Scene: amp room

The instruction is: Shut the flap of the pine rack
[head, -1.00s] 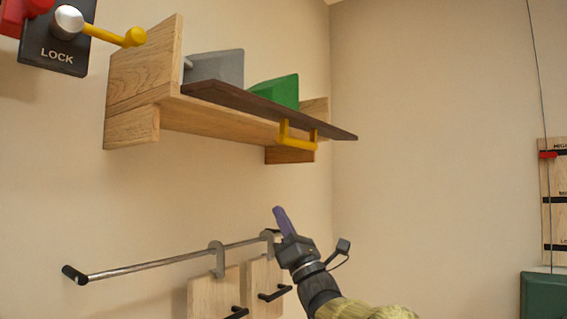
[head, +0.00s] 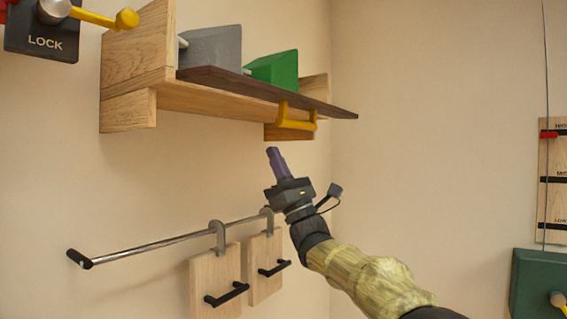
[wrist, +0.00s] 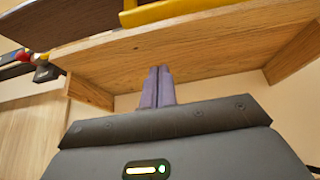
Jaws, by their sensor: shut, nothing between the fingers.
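The pine rack (head: 137,61) is mounted on the wall, with its underside (wrist: 200,50) showing in the wrist view. Its dark brown flap (head: 225,85) hangs out open along the front, roughly level. A yellow handle (head: 296,124) hangs below the flap near its right end; it also shows in the wrist view (wrist: 185,9). My gripper (head: 272,152) is below and slightly left of the handle, pointing up, apart from the rack. Its purple fingers (wrist: 157,72) are shut together and empty.
A grey block (head: 212,50) and a green block (head: 275,70) sit in the rack. Below, a metal rail (head: 150,246) carries two hanging boards (head: 217,275) with black handles. A LOCK panel (head: 42,38) with a yellow lever is at upper left.

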